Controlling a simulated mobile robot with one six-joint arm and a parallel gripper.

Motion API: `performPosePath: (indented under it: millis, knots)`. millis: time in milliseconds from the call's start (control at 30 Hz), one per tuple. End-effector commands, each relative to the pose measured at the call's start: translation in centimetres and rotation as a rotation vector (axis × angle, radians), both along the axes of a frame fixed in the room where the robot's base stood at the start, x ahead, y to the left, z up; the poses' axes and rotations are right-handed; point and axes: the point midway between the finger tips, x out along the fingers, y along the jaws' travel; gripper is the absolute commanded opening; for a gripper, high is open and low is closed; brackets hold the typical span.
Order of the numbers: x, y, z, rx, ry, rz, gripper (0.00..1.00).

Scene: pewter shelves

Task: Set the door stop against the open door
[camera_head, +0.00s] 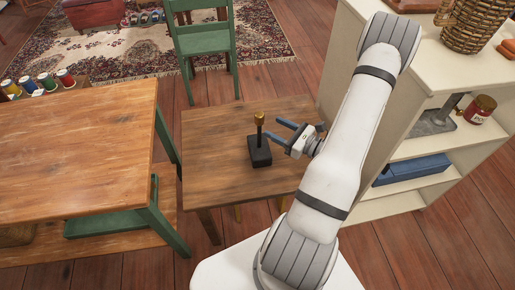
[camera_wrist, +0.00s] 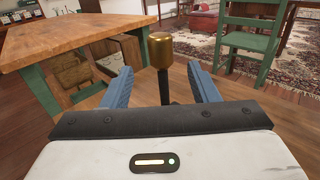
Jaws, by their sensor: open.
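The door stop (camera_head: 260,148) stands upright on a small wooden table (camera_head: 212,150). It has a black block base, a thin dark stem and a brass-coloured knob on top. My gripper (camera_head: 273,131) reaches in from the right, its two blue fingers open and pointing toward the stem. In the wrist view the door stop's brass knob (camera_wrist: 160,50) rises between the two spread blue fingers (camera_wrist: 160,85), with its stem below. The fingers appear apart from the stem; the base is hidden there. No door is visible in either view.
A larger wooden table (camera_head: 80,130) with green legs stands at left. A green chair (camera_head: 205,50) stands behind the small table. A cream shelf unit (camera_head: 405,150) at right holds a blue box (camera_head: 415,169), a jar (camera_head: 480,109) and a wicker basket (camera_head: 470,25).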

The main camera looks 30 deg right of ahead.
Motion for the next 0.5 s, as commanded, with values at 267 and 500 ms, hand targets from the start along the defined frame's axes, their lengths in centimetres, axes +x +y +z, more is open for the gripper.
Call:
performPosePath:
  millis: [267,500]
  knots:
    - [2.4,1.4,0.0,0.001,0.000,0.003,0.54]
    - [5.5,2.8,0.1,-0.001,0.000,0.005,0.54]
